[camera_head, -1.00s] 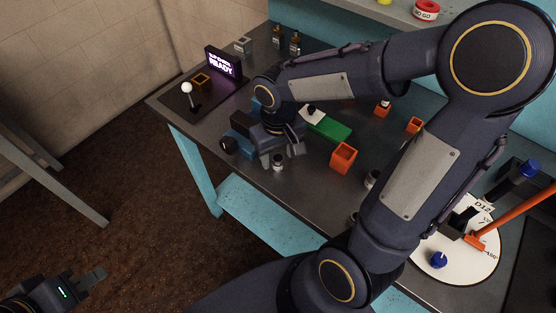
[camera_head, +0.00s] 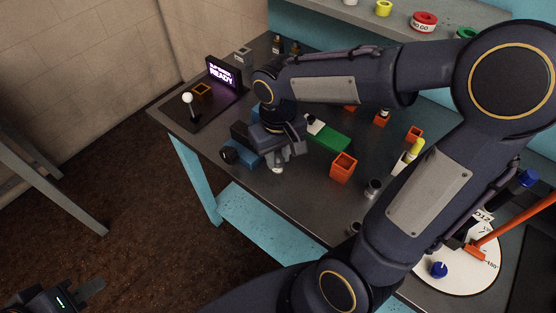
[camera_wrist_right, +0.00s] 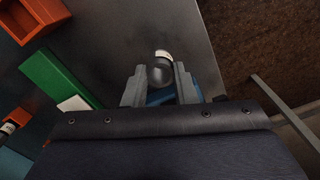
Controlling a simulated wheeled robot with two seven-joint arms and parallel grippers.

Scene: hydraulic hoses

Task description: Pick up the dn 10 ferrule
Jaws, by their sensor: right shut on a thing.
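My right gripper (camera_wrist_right: 160,83) is shut on a small dark round metal ferrule (camera_wrist_right: 160,71) with a pale edge, which sits between its two grey fingers. In the head view my right gripper (camera_head: 284,157) is low over the near left part of the table, and the pale ferrule (camera_head: 277,170) shows just below the fingers. Its size marking cannot be read. Whether it still touches the table is unclear. My left gripper (camera_head: 90,289) is off the table at the bottom left; its jaw opening is not clear.
A green block (camera_head: 329,138) and an orange open box (camera_head: 343,167) stand right of the right gripper. A blue device (camera_head: 242,152) is close on its left. Another small metal fitting (camera_head: 373,188) stands near the front edge. A lit screen (camera_head: 223,72) is at the back left.

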